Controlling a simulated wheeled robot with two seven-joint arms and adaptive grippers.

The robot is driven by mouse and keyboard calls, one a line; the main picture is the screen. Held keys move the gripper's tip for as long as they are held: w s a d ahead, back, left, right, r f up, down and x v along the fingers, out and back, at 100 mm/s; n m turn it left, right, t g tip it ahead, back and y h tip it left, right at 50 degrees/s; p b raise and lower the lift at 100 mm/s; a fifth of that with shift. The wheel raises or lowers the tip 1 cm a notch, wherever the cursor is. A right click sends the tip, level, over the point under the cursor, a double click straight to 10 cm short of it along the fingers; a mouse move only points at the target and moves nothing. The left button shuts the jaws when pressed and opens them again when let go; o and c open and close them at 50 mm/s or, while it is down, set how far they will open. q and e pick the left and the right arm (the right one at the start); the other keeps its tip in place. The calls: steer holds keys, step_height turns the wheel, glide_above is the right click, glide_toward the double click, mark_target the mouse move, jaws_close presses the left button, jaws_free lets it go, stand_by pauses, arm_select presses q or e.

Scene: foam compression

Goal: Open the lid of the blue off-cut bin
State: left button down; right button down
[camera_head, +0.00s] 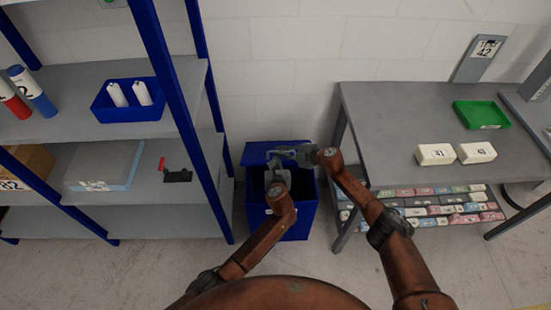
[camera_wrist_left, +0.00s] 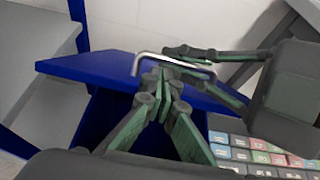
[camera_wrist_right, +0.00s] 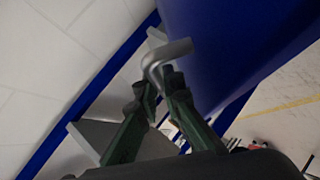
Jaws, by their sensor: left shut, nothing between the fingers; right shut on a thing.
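The blue off-cut bin (camera_head: 296,226) stands on the floor between the shelf rack and the grey table. Its blue lid (camera_head: 256,151) is raised, and the dark inside shows below it; the lid (camera_wrist_left: 95,70) also shows in the left wrist view. A grey bent handle (camera_wrist_left: 142,62) is on the lid. My right gripper (camera_head: 280,154) is shut on this handle (camera_wrist_right: 160,58). My left gripper (camera_head: 275,172) is shut and empty over the bin opening, close below the handle; its fingertips (camera_wrist_left: 163,84) show beside the right gripper's fingers. The arms hide part of the bin.
The blue-posted shelf rack (camera_head: 175,85) stands close on the left, holding a blue tray (camera_head: 130,112). The grey table (camera_head: 400,110) on the right holds white blocks (camera_head: 435,154) and a green tray (camera_head: 481,115). Several small labelled blocks (camera_head: 430,210) lie on its lower shelf.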

arm_select(q)
steer(key=shift+x, duration=1.5)
steer(key=shift+r, duration=0.1)
steer(key=shift+w+a+r+g, duration=0.1)
steer(key=shift+w+r+g, duration=0.2)
steer(key=shift+w+r, duration=0.15)
steer(key=shift+w+r+g, duration=0.3)
steer(key=shift+r+g, duration=0.05)
steer(key=shift+g, duration=0.05)
arm_select(e)
steer(key=c, duration=2.3)
jaws_free()
steer(key=shift+c, duration=0.2)
steer(key=shift+d, duration=0.15)
